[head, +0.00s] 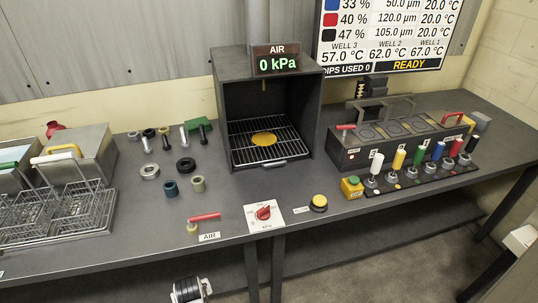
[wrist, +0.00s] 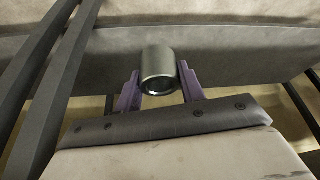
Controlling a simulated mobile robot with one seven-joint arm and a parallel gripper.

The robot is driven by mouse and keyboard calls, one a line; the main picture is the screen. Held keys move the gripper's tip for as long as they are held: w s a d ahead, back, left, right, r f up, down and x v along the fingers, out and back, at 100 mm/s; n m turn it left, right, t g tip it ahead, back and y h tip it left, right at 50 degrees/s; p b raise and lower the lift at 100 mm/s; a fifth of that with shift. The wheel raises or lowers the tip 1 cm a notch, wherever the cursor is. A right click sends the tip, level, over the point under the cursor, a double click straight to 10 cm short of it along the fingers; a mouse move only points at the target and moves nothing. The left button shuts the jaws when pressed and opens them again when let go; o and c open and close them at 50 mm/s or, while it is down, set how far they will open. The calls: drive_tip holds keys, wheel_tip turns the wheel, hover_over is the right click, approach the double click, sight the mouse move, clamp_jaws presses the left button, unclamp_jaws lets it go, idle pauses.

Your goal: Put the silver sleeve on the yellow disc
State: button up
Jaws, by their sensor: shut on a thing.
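The silver sleeve (wrist: 158,63) is between the two purple fingers of my gripper (wrist: 158,84) in the wrist view. My gripper is shut on it, and the sleeve's dark open end faces the camera. The yellow disc (head: 264,138) lies flat on the wire rack inside the open-fronted dark box in the head view. Nothing stands on the disc. The disc cannot be made out in the wrist view, and the held sleeve does not show in the head view.
The box (head: 226,110) has walls and a roof around its wire rack (head: 285,152), open at the front. Loose rings and sleeves stand left of it, with a ring (head: 186,165) close by. A red-knob panel (head: 264,212) lies in front. Wire baskets (head: 85,205) are at left.

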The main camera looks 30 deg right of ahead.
wheel_tip(320, 180, up, 9)
drive_tip(key=p, duration=0.7)
drive_tip(key=shift+f, duration=0.15)
